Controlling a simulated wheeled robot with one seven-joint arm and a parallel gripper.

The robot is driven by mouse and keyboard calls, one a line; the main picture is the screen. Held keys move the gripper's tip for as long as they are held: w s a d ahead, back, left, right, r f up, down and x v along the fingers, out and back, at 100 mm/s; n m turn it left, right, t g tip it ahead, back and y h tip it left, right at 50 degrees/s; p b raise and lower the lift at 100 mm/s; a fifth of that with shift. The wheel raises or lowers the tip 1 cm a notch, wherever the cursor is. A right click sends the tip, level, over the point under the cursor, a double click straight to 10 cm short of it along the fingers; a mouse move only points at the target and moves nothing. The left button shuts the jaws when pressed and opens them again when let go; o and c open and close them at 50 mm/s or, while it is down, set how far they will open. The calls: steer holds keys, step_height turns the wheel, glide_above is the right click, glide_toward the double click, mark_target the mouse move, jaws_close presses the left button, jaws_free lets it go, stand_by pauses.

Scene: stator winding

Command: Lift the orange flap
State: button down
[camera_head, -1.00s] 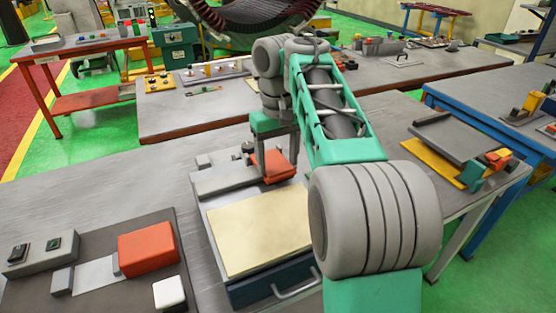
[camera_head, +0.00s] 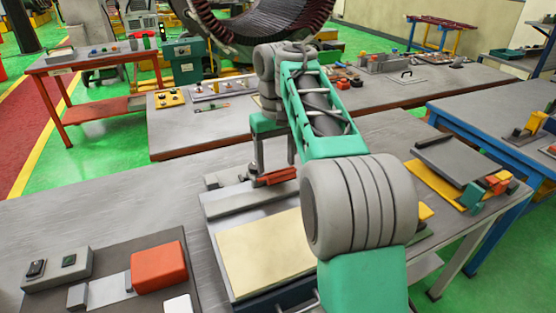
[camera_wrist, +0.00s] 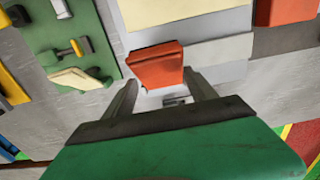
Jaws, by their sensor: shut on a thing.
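The orange flap (camera_head: 277,177) is at the far end of a grey fixture with a cream top (camera_head: 262,255) in the head view. It shows there as a thin orange strip, seen nearly edge-on. In the wrist view the orange flap (camera_wrist: 157,65) shows its broad face, just ahead of the fingers. My gripper (camera_head: 272,176) is at the flap's far side, its fingers reaching down to it. In the wrist view my gripper (camera_wrist: 160,84) has one finger on each side of the flap's near edge, shut on it. The exact contact and the hinge are hidden.
An orange block (camera_head: 158,266) and a grey switch box (camera_head: 56,268) sit on a dark board at the left. A yellow and grey fixture (camera_head: 462,160) stands at the right table end. Bare tabletop (camera_head: 115,215) lies left of the flap's fixture.

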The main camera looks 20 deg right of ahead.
steer(key=shift+w+f, duration=0.2)
stand_by(0.3)
steer(key=c, duration=0.7)
jaws_free()
steer(key=shift+w, duration=0.1)
steer(key=shift+o, duration=0.9)
steer(key=shift+w+f, duration=0.15)
steer(key=shift+w, duration=0.05)
steer(key=shift+o, duration=1.2)
steer(key=shift+s, duration=0.1)
step_height(320, 180, up, 8)
steer(key=p, duration=0.7)
